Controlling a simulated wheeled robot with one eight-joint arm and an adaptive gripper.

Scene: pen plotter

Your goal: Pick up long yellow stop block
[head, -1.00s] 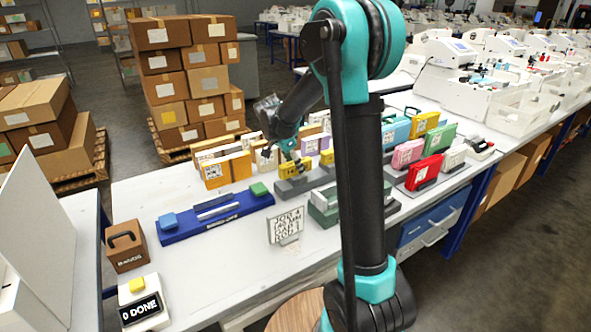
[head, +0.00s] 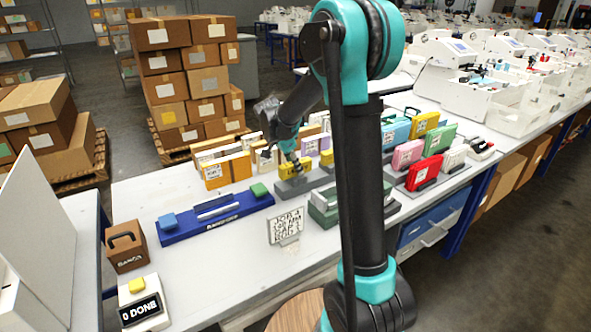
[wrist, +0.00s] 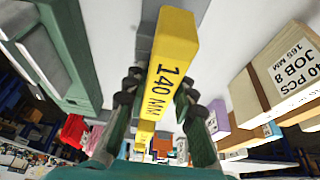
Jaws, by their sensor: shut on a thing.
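The long yellow stop block (wrist: 177,45), marked 140 MM, fills the middle of the wrist view. In the head view the yellow block (head: 287,172) sits at a grey stand (head: 296,187) on the table. My gripper (wrist: 157,95) has one finger on each side of the block and is shut on it. In the head view my gripper (head: 291,158) reaches down onto the block from above and hides part of it. I cannot tell whether the block is clear of the stand.
Yellow and orange boxes (head: 214,174) stand left of my gripper. A green block fixture (head: 322,213) stands in front. A blue fixture (head: 214,218) lies to the left, and a sign (head: 286,226) stands near the table front.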

